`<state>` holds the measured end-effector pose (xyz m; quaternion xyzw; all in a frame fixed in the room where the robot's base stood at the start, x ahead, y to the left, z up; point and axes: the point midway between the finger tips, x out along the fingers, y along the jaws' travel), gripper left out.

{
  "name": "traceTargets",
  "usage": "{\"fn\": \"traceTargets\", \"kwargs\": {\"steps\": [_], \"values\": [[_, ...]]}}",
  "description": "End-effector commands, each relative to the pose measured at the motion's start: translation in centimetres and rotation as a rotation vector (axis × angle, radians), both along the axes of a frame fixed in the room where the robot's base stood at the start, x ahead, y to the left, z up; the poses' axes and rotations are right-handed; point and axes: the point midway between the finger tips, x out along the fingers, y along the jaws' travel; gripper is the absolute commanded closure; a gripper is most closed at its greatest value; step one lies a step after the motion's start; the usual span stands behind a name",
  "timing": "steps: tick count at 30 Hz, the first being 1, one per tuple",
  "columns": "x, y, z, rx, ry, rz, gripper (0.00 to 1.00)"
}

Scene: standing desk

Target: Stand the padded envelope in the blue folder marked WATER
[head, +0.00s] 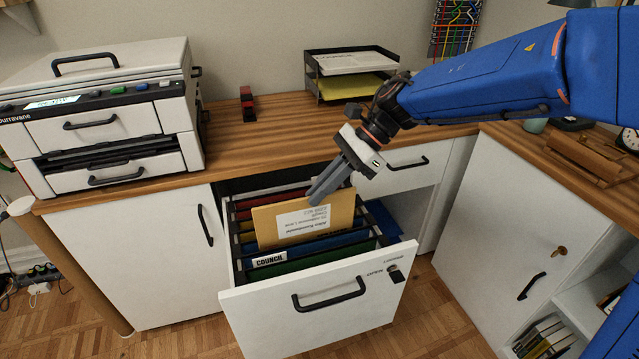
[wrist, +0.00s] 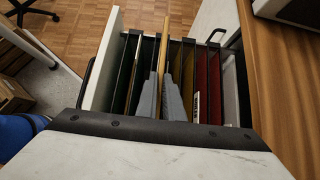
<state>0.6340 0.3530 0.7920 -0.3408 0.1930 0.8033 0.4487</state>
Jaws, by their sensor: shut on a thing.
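The padded envelope (head: 270,226) is tan with a white label whose print is upside down. My gripper (head: 318,193) is shut on its upper edge, right of the middle. The envelope is upright among the hanging folders of the open drawer. In the wrist view the envelope (wrist: 165,42) is edge-on between the two grey fingers. A blue folder (head: 340,247) shows just below and in front of the envelope. I see no WATER tab. I cannot tell whether the envelope's lower edge is inside that folder or above it.
The drawer front (head: 320,309) is pulled out. A white tab reading COUNCIL (head: 270,258) is near a green folder (head: 315,261) at the front. Red folders (head: 285,195) are at the back. A printer (head: 100,115) and a letter tray (head: 350,75) stand on the desk.

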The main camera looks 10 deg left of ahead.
Motion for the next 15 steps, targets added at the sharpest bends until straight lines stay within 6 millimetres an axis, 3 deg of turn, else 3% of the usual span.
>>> {"fn": "traceTargets", "kwargs": {"steps": [15], "values": [[0.0, 0.0, -3.4, -0.001, -0.001, 0.000, 1.00]]}}
